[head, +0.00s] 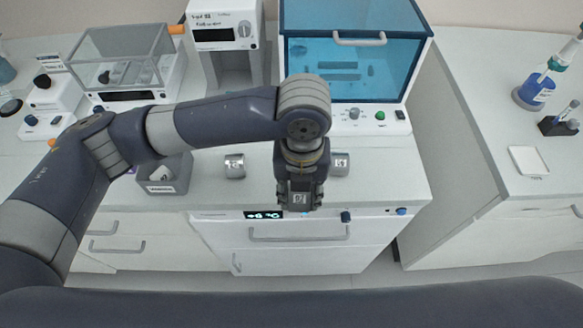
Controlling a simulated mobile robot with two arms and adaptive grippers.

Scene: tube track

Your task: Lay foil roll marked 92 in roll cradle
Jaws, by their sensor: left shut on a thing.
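My left gripper (299,205) points down over the front edge of the middle bench, above the appliance front. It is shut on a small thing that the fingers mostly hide. A pale patch with a dark mark shows between them, and it looks like a foil roll, but I cannot read a number. A silver foil roll (235,165) lies on the bench to the left of the gripper. Another silver piece (340,163) with a mark lies just right of it; both marks are too small to read surely. I cannot make out a roll cradle for certain. My right gripper is out of view.
A grey open box (168,178) with a label stands left on the bench. A blue-windowed cabinet (352,65) and a white instrument (224,30) stand behind. A white tray (528,161) lies on the right bench. The bench right of the gripper is mostly clear.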

